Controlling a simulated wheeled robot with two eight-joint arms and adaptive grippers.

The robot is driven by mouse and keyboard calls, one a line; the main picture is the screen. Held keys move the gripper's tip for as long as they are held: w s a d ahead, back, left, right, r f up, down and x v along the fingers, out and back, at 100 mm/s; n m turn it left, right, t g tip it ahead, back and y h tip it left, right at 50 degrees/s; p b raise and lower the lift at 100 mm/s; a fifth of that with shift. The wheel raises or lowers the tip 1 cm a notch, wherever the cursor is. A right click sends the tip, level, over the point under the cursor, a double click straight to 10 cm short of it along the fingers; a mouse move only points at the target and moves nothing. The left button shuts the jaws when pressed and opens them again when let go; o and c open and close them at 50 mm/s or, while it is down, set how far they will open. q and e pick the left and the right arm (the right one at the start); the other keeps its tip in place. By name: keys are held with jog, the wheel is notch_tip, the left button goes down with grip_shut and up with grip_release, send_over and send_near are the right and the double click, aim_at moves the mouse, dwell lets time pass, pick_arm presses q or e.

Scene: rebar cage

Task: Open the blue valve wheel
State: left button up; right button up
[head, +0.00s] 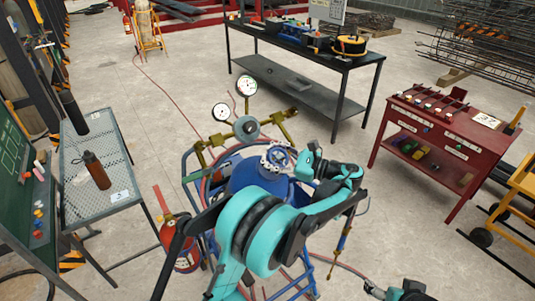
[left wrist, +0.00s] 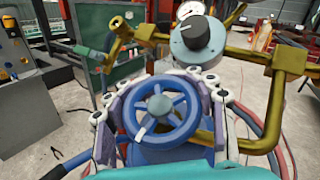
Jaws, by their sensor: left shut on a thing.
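The blue valve wheel (left wrist: 160,112) has spokes, a grey hub and a white mark at its lower left rim. It sits below a round grey gauge body with a black knob (left wrist: 194,32). My left gripper (head: 277,160) is shut on the wheel, with a pale finger on each side of its rim in the left wrist view. In the head view the wheel (head: 281,156) shows small and partly covered by the gripper. A teal and black part of my right arm shows at the bottom edge; its fingers cannot be made out.
Brass pipes (left wrist: 284,72) and two white dial gauges (head: 246,86) stand close around the wheel. A red extinguisher (head: 181,243) is at the left of the blue frame. A mesh table with a brown bottle (head: 97,170), a black bench (head: 300,93) and a red workbench (head: 440,132) stand apart.

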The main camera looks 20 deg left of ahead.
pick_arm(q)
jog(key=o, duration=1.4)
jog(key=d, duration=0.4)
jog(key=s+d, duration=0.1)
jog(key=d, duration=0.7)
jog(key=shift+s, duration=0.15)
